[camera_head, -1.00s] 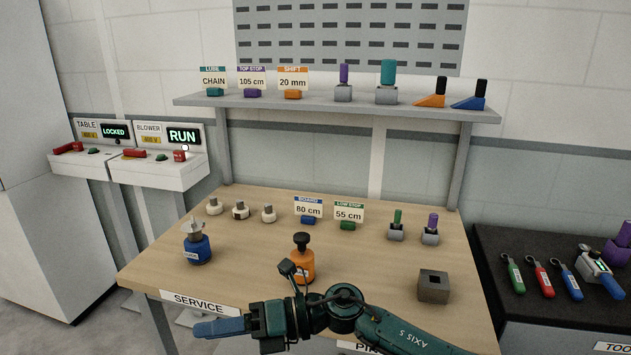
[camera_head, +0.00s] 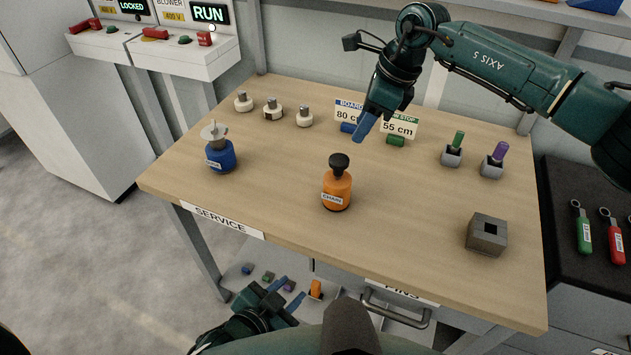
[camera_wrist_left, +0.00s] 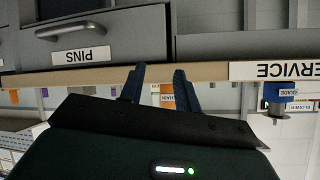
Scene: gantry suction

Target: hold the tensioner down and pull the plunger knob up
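I cannot single out a tensioner or plunger knob for sure. An orange bottle (camera_head: 337,190) with a black knob-like top stands upright mid-table. A blue bottle (camera_head: 221,155) with a grey winged top stands at the left; it also shows upside down in the left wrist view (camera_wrist_left: 276,96). My left gripper (camera_head: 294,299) is below the table's front edge. Its two fingers are apart and empty in the left wrist view (camera_wrist_left: 158,72). My right gripper (camera_head: 362,132) hangs above the table's back, in front of the sign cards, fingers pointing down; its opening is unclear.
The wooden table (camera_head: 270,190) has clear surface around the bottles. Several white knobs (camera_head: 273,107), sign cards (camera_head: 398,125), two socketed pins (camera_head: 493,160) and a grey block (camera_head: 487,233) stand on it. A PINS drawer (camera_head: 395,310) is under the front edge. A low shelf holds small parts.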

